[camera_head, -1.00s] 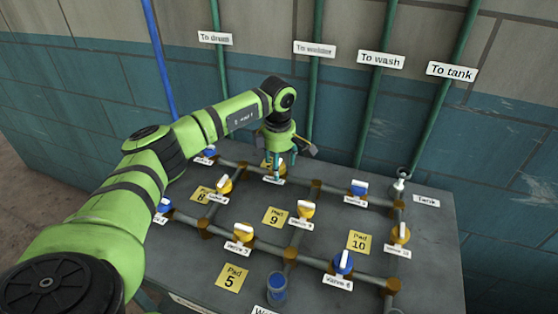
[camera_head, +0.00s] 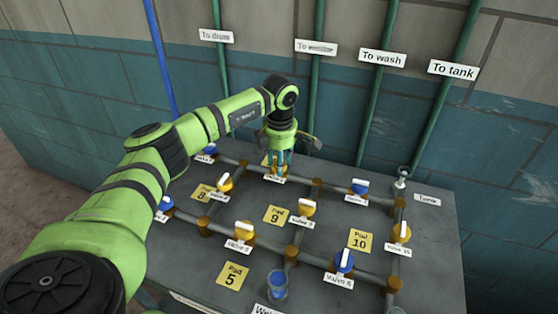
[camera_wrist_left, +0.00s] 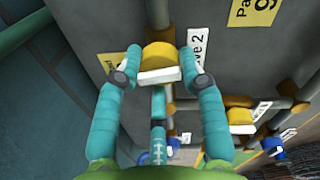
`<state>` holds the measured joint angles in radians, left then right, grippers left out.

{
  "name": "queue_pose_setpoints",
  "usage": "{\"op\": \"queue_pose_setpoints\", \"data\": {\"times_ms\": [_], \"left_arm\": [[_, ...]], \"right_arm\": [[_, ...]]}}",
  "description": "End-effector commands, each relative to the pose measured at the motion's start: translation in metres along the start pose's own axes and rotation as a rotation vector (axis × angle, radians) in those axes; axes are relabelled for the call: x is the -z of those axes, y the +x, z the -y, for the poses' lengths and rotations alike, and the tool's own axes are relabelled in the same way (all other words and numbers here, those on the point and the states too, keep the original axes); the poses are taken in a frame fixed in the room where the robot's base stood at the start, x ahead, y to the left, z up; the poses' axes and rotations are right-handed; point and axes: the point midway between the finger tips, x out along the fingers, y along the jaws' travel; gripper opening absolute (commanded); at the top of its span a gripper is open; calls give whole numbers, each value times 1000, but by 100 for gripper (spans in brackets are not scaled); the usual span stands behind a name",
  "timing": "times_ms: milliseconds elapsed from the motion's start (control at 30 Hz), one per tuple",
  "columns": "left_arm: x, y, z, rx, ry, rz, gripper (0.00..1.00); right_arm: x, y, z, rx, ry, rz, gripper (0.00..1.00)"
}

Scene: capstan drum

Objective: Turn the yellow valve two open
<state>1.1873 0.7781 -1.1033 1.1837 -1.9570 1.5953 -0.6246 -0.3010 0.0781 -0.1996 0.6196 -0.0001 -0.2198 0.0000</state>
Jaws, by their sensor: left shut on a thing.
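The yellow valve two (camera_wrist_left: 158,57) shows in the left wrist view with a white bar handle (camera_wrist_left: 159,75) and a "Valve 2" label (camera_wrist_left: 198,47) beside it. My right gripper is not in view.
The grey table (camera_head: 330,220) carries pipes with several other yellow and blue valves, such as the blue valve 6 (camera_head: 343,262). A small glass with blue contents (camera_head: 277,284) stands at the front. Green pipes (camera_head: 370,110) rise along the wall behind.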

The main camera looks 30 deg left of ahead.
Motion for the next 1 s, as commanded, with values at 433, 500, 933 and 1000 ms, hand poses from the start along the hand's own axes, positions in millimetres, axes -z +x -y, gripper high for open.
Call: {"op": "queue_pose_setpoints", "data": {"times_ms": [433,500,933,1000], "left_arm": [[-4,1,1,4,-411,-29,7],[-4,1,1,4,-478,-34,7],[-4,0,-1,4,-885,-65,7],[-4,0,-1,4,-951,-70,7]], "right_arm": [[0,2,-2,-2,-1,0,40],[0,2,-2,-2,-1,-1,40],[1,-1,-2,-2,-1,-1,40],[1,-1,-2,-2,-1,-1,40]]}}
